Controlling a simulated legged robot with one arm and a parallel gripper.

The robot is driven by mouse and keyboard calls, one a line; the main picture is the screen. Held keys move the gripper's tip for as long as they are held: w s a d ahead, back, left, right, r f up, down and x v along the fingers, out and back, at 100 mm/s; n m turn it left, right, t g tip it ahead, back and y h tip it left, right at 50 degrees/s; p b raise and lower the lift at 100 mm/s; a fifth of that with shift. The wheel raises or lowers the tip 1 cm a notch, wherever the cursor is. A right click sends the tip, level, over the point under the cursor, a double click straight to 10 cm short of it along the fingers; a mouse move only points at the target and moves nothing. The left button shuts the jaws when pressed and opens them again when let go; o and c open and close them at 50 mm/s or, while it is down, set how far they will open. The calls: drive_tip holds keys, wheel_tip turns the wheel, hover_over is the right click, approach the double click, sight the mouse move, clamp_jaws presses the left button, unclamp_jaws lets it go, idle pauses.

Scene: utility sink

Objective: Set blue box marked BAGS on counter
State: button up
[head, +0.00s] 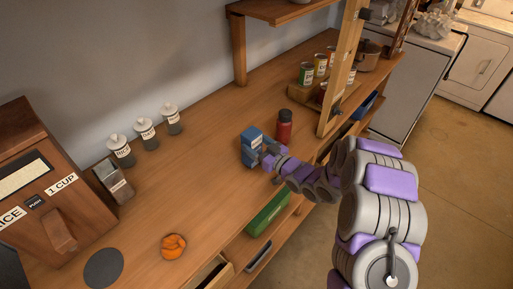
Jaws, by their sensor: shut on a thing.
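The blue box (251,135) with a small white label is at the middle of the wooden counter (200,185). The label is too small to read. My gripper (258,154) is shut on the box from its lower right side. The box appears upright at the counter surface, but I cannot tell if its base touches the wood. My gripper hides part of the box's lower side.
A red bottle (284,125) stands just right of the box. Jars (146,132) line the wall, and a wooden dispenser (40,190) is at left. An orange thing (173,246) and a dark disc (103,268) lie at the front. A wooden post (346,65) rises beyond the bottle.

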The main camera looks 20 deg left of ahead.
drive_tip(key=shift+d+f, duration=0.2)
drive_tip(key=shift+f, duration=0.4)
drive_tip(key=shift+f, duration=0.1)
drive_tip(key=o, duration=1.2)
drive_tip(key=p+v, duration=0.1)
drive_tip(key=v, duration=1.1)
drive_tip(key=shift+w, duration=0.15)
